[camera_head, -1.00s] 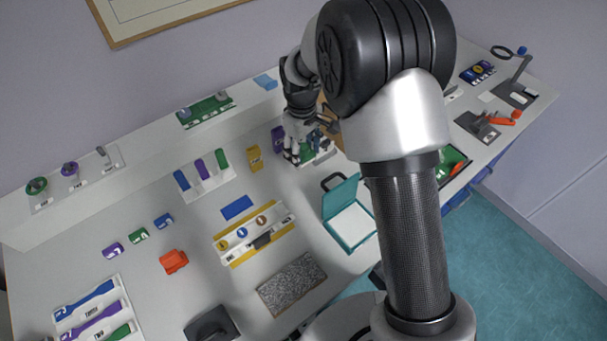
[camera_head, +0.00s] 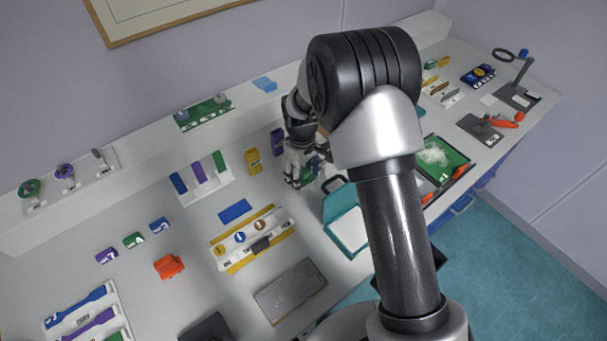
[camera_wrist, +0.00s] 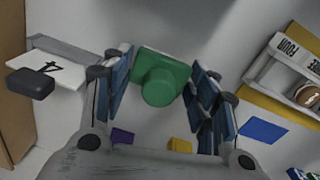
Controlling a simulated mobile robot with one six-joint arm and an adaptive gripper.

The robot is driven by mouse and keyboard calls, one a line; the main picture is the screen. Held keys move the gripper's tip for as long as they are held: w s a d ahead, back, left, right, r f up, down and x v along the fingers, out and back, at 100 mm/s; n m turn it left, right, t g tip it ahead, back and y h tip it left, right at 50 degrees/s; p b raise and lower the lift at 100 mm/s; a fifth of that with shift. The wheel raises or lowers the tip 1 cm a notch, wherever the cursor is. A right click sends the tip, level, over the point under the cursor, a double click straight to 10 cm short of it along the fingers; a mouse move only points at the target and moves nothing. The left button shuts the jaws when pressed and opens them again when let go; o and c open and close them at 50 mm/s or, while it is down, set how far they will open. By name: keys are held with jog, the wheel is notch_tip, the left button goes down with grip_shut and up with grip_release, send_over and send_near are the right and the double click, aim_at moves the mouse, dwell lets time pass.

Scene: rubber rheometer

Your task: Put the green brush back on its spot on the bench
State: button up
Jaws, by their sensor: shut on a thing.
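My gripper (camera_wrist: 163,88) is shut on the green brush (camera_wrist: 163,82), which has a square body and a round knob. The brush sits between the blue finger pads in the wrist view. In the head view my gripper (camera_head: 303,178) is low over the bench (camera_head: 205,245), to the right of the yellow block, and mostly hides the brush. I cannot tell whether the brush touches the bench, nor pick out its marked spot.
A yellow block (camera_head: 252,161) and a purple block (camera_head: 278,142) stand close by. The teal open box (camera_head: 345,232) is just in front. A blue flat block (camera_head: 235,211) and a yellow-edged rack (camera_head: 252,240) lie to the left. A green tray with white scraps (camera_head: 442,160) is at right.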

jog(key=o, duration=0.9)
jog(key=shift+f, duration=0.1)
jog(key=shift+o, duration=0.2)
notch_tip(320, 180, up, 12)
jog(key=p, duration=0.3)
jog(key=shift+s+a+r+p, duration=0.15)
jog(key=shift+r+p, duration=0.05)
jog(key=shift+p, duration=0.15)
jog(key=s+d+r+m+t, duration=0.1)
jog(key=s+d+r+m, duration=0.15)
jog(key=s+r, duration=0.5)
jog(key=s+d+r+m+t, duration=0.15)
jog(key=s+d+r, duration=0.25)
jog(key=r, duration=0.6)
jog(key=s+d+r+m+t, duration=0.1)
jog(key=s+d+m, duration=0.1)
jog(key=s, duration=0.7)
jog(key=s+d+r+m+t, duration=0.1)
jog(key=s+d+m, duration=0.1)
jog(key=s, duration=0.7)
jog(key=shift+d+r+m, duration=0.25)
jog(key=shift+d+m, duration=0.15)
jog(key=shift+d, duration=0.05)
